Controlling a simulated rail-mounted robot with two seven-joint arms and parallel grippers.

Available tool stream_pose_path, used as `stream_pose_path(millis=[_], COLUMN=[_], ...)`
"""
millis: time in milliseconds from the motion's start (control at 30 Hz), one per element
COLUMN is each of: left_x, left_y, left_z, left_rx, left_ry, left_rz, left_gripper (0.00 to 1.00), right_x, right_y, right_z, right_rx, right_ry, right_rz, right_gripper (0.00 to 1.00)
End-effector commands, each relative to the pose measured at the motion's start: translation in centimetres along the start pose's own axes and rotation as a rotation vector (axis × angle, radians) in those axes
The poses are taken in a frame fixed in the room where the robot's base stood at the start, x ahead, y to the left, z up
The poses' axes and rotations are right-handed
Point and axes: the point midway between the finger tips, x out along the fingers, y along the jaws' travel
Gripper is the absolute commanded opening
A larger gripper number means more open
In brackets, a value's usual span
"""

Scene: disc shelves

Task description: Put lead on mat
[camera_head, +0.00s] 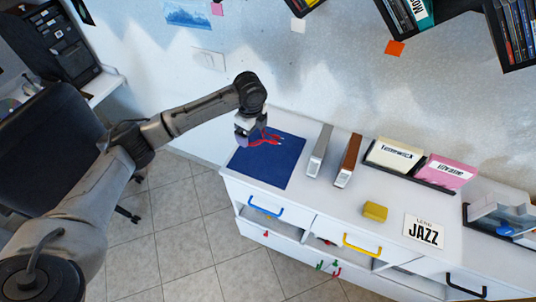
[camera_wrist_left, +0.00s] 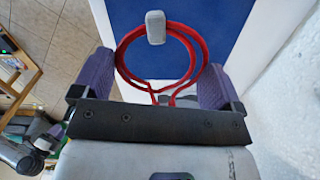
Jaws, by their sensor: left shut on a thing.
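The red lead (camera_head: 268,138) is a coiled cable with light grey ends. In the head view it shows over the upper part of the dark blue mat (camera_head: 268,170), which lies flat at the left end of the white cabinet top. My left gripper (camera_head: 247,132) is at the mat's upper left edge, shut on the lead. In the left wrist view the loops of the lead (camera_wrist_left: 120,55) lie between the purple fingers, with a grey plug at the top and the blue mat (camera_wrist_left: 185,12) behind. I cannot tell whether the lead touches the mat. My right gripper is not in view.
Further right are card bins (camera_head: 393,155), a yellow block (camera_head: 375,211) and a JAZZ card (camera_head: 424,232). The wall is close behind; drawers below are partly open.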

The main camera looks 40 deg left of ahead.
Motion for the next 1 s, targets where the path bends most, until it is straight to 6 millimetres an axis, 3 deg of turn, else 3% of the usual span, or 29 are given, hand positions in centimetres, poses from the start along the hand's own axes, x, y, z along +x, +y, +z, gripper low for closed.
stream_pose_path(millis=[233, 500, 767, 1000], left_x=[2.0, 5.7, 7.7, 11.0], left_y=[0.2, 0.2, 0.2, 0.2], left_z=[1.4, 1.3, 1.2, 1.1], left_rx=[0.085, 0.091, 0.091, 0.091], left_ry=[-0.002, -0.002, -0.002, -0.003], left_rz=[-0.002, -0.002, -0.002, -0.003], left_gripper=[0.67, 0.67, 0.67, 0.67], right_x=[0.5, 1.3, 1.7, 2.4], right_y=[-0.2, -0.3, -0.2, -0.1], right_z=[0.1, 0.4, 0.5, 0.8], right_rx=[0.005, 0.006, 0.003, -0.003], right_ry=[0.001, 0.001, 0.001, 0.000], right_rz=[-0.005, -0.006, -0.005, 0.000], right_gripper=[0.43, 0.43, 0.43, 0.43])
